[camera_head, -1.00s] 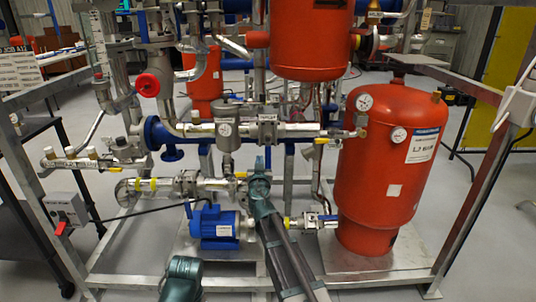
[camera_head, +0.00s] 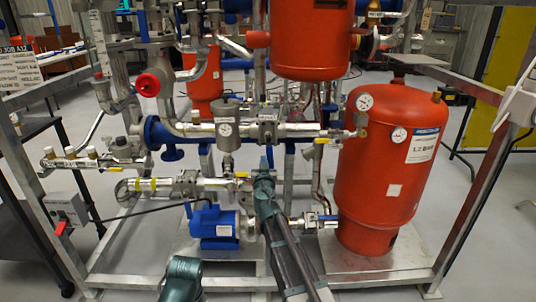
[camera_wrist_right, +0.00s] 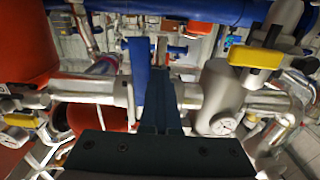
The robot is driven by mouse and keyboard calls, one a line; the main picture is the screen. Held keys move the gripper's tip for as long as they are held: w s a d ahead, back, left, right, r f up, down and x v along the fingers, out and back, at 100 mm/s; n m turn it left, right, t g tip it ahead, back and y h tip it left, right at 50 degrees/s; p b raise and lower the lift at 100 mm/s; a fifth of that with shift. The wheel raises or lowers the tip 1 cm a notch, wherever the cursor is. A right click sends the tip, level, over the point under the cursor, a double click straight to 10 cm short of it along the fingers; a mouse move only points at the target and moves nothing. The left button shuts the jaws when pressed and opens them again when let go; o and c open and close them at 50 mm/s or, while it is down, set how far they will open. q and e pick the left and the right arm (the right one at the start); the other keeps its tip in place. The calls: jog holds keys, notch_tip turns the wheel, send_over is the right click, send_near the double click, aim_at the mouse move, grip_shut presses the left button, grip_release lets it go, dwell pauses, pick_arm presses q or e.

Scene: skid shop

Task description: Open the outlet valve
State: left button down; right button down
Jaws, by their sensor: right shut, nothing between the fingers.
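My right gripper (camera_head: 264,182) is shut and empty in the middle of the pipework, right of the blue pump. Above its tip runs a silver pipe with a valve body (camera_head: 267,130). In the right wrist view the shut fingers (camera_wrist_right: 160,105) point in among the pipes, close beside a flat blue bar (camera_wrist_right: 138,72); I cannot tell whether they touch. A yellow valve handle (camera_wrist_right: 254,57) is right of them. In the head view a blue-handled valve (camera_head: 322,215) sits low, right of my arm. No readable label shows which is the outlet valve. My left gripper is not in view.
A red tank (camera_head: 382,165) stands right and a blue pump (camera_head: 213,222) left of my right arm. A grey pot (camera_head: 228,125) with a gauge hangs left of the gripper. The steel frame (camera_head: 120,279) surrounds the skid; open floor lies beyond it.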

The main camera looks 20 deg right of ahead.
jog(key=shift+s+d+f, duration=0.1)
jog(key=shift+s+d, duration=0.1)
jog(key=shift+d, duration=0.4)
jog(key=shift+s+d, duration=0.15)
jog(key=shift+d, duration=0.4)
jog(key=shift+s+d+r+p, duration=0.15)
jog(key=shift+s+d+r, duration=0.05)
jog(key=shift+d, duration=0.45)
jog(key=shift+s+d+r+p, duration=0.15)
jog(key=shift+d, duration=0.45)
